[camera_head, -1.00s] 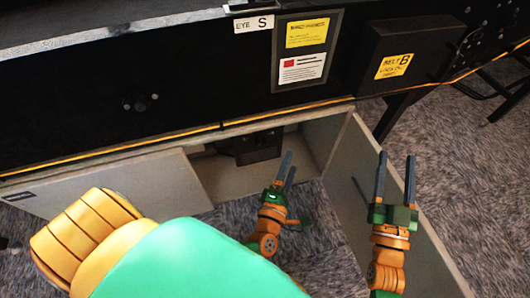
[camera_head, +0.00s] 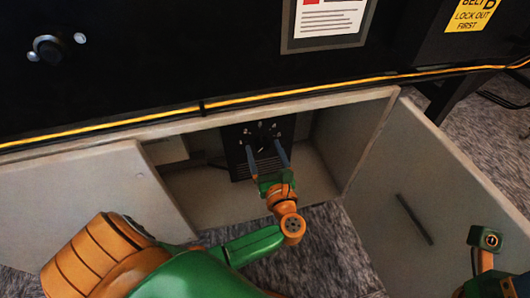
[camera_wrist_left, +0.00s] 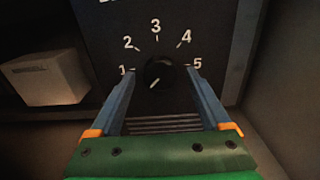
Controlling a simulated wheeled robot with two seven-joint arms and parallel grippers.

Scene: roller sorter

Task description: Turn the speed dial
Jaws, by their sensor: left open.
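The speed dial (camera_wrist_left: 160,73) is a round black knob on a dark panel, with white numbers 1 to 5 arched over it. Its white pointer line slants to the lower left, below the 1. In the head view the dark control box (camera_head: 240,165) with the dial stands inside the open cabinet. My left gripper (camera_head: 266,148) reaches into the cabinet in front of it. In the left wrist view its open fingers (camera_wrist_left: 161,76) lie either side of the dial, with gaps showing. A part of my right arm shows at the lower right; its fingers do not show.
The grey cabinet door (camera_head: 440,180) stands open at the right, with a dark bar handle (camera_head: 414,219). A pale box (camera_wrist_left: 47,78) lies left of the panel. A yellow cable (camera_head: 300,92) runs above the cabinet opening. A black knob (camera_head: 47,50) is on the upper panel.

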